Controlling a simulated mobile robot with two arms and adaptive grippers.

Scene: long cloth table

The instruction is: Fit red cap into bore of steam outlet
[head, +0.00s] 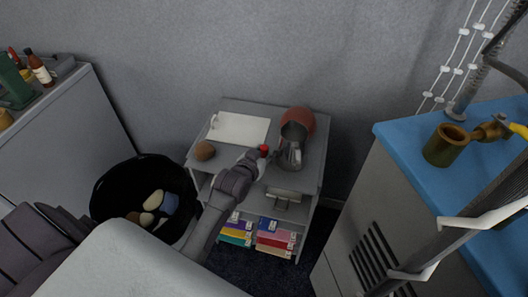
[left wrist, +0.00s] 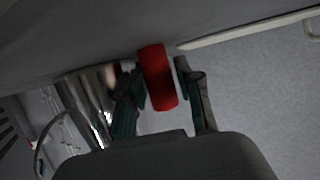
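The red cap (head: 264,150) is small and stands on top of a grey shelf unit. My left gripper (head: 257,157) reaches it from the lower left. In the left wrist view the red cap (left wrist: 157,76) is between the two fingers of my left gripper (left wrist: 160,85), which are open around it with a narrow gap showing on the right side. A bronze fitting with an open round bore (head: 446,146), which looks like the steam outlet, sits on a blue top at the right. My right gripper is not in view.
On the grey shelf unit (head: 322,125) are a metal pitcher (head: 290,150), a reddish round thing (head: 300,119), a white board (head: 240,128) and a brown ball (head: 204,150). A black bin (head: 110,192) stands left. The blue-topped cabinet (head: 465,185) stands right.

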